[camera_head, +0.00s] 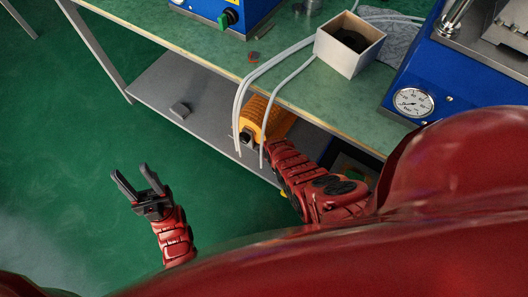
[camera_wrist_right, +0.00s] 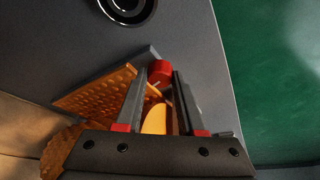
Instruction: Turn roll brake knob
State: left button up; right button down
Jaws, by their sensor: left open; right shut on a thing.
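The red knob (camera_wrist_right: 160,71) shows in the right wrist view, between the fingertips of my right gripper (camera_wrist_right: 162,82). That gripper is shut on it. An orange textured roll part (camera_wrist_right: 97,97) lies just left of the fingers, and a yellow-orange piece (camera_wrist_right: 154,119) shows between them. In the head view the orange roll (camera_head: 256,112) sits under the bench edge, behind hanging white cables. My right arm reaches to it, and the fingers and knob are hidden there. My left gripper (camera_head: 129,170) is open and empty, over the green floor.
The green bench top (camera_head: 205,35) carries an open white box (camera_head: 345,60) and a blue press (camera_head: 455,70) with a gauge (camera_head: 413,102). White cables (camera_head: 268,68) hang over its front edge. The floor at left is clear.

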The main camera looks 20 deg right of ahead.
dwell(0.4)
jog(key=c, duration=0.5)
grip_release()
jog(key=p+v, duration=0.2)
jog(key=v, duration=0.1)
jog(key=shift+s+r, duration=0.1)
jog(key=shift+r, duration=0.2)
jog(key=p+v, duration=0.3)
jog(key=v, duration=1)
jog(key=shift+s+d+r, duration=0.1)
jog(key=shift+s+r, duration=0.1)
jog(key=shift+r, duration=0.15)
